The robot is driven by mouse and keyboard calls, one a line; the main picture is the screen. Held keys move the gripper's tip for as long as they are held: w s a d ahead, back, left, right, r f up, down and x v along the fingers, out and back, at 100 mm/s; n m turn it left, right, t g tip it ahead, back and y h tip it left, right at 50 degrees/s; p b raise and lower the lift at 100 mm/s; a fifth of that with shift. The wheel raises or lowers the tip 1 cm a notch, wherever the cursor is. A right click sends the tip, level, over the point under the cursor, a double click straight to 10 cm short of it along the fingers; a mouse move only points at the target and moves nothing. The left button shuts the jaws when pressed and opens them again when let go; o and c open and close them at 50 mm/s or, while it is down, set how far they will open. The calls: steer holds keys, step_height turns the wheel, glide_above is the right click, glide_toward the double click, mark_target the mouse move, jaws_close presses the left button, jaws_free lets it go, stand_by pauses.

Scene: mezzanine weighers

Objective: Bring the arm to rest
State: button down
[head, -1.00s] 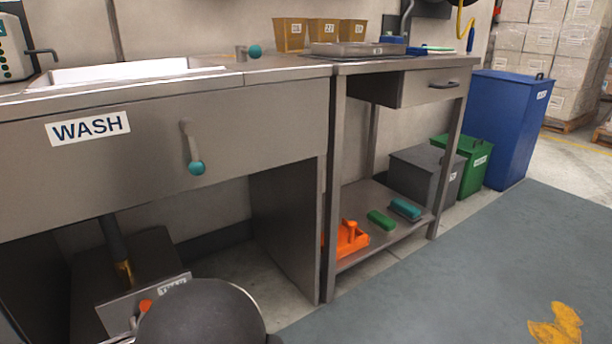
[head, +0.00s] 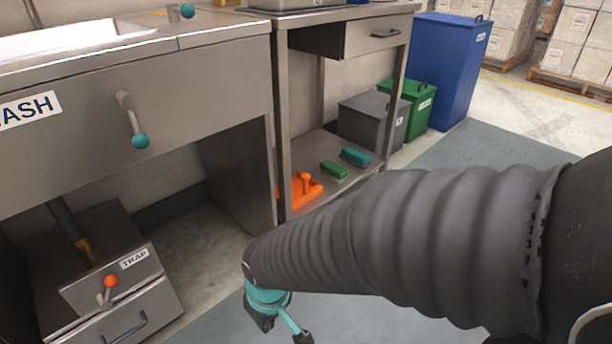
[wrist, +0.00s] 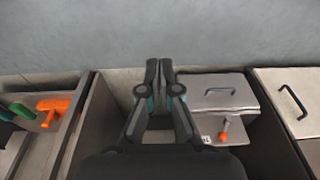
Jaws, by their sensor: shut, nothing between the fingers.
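My arm, in a dark ribbed sleeve, reaches across the right and lower middle of the head view. At its end a teal wrist part and my gripper (head: 303,336) show at the bottom edge, only partly in view. In the wrist view my gripper (wrist: 160,64) is shut, its dark fingertips together with nothing between them. It hangs over the floor, apart from the trap box and the bench shelf.
The trap box (head: 112,290) with an orange-knobbed lever (head: 110,282) stands below the wash bench (head: 195,100). The lower shelf (head: 345,182) holds an orange tool (head: 305,190) and brushes. Grey, green and blue bins stand behind. Open floor (head: 480,150) lies to the right.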

steer(key=s+d+r+m+t+h+p, duration=0.1)
steer(key=d+r+m+t+p, duration=0.3)
steer(key=d+r, duration=1.9)
steer(key=s+d+m+p, duration=0.1)
steer(key=m, duration=0.4)
steer(key=shift+s+p, duration=0.15)
steer(key=shift+p, duration=0.25)
steer(key=shift+r, duration=0.1)
